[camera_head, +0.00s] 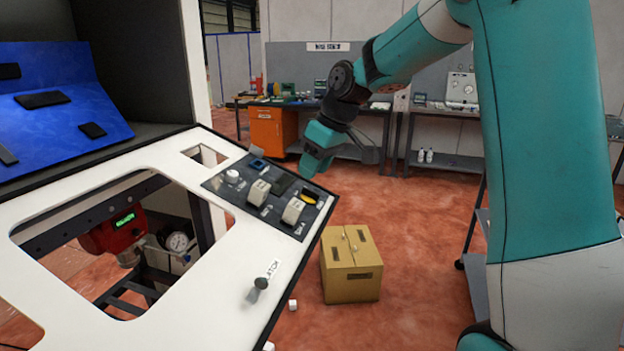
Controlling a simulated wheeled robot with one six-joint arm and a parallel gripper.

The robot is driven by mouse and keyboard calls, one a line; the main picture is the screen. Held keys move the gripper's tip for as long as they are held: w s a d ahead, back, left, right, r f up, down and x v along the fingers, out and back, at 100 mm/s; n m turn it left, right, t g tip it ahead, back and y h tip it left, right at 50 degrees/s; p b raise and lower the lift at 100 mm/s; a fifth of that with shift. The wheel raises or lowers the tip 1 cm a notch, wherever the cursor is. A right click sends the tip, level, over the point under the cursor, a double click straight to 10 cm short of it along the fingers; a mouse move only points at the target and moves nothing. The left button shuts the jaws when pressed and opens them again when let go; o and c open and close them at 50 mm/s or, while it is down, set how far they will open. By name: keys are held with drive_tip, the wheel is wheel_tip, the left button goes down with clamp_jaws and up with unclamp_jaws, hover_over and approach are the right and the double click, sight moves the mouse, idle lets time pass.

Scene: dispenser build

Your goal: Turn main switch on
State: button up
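A dark control panel (268,196) is set in the sloped white console (215,265) at the left. It carries a round white knob (233,176), a blue control (257,164), two white block-shaped switches (259,192) (292,210), a dark block and a yellow-and-black control (309,197). The labels are too small to read, so I cannot tell which one is the main switch or how it is set. My gripper (310,166) is at the end of the teal arm, above and beyond the panel's far edge, apparently apart from the controls. Its fingers are not clearly visible.
A grey knob (258,287) with a label stands near the console's front right edge. A red gauge device (112,232) sits under the console opening. A yellow-brown box (350,264) is on the floor. Workbenches (440,160) stand behind; open red floor lies between.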

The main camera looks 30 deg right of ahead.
sight(311, 190)
drive_tip(key=w+d+r+n+p, duration=0.1)
drive_tip(key=w+d+r+n, duration=0.2)
drive_tip(key=d+r, duration=0.45)
drive_tip(key=p+x, duration=0.1)
drive_tip(key=x, duration=0.5)
drive_tip(key=d+p+x, duration=0.1)
drive_tip(key=x, duration=0.5)
drive_tip(key=d+p+x, duration=0.1)
drive_tip(key=p+x, duration=0.1)
drive_tip(key=x, duration=0.4)
drive_tip(key=shift+w+d+f, duration=0.1)
drive_tip(key=shift+w+f, duration=0.15)
drive_tip(key=shift+f, duration=0.2)
clamp_jaws()
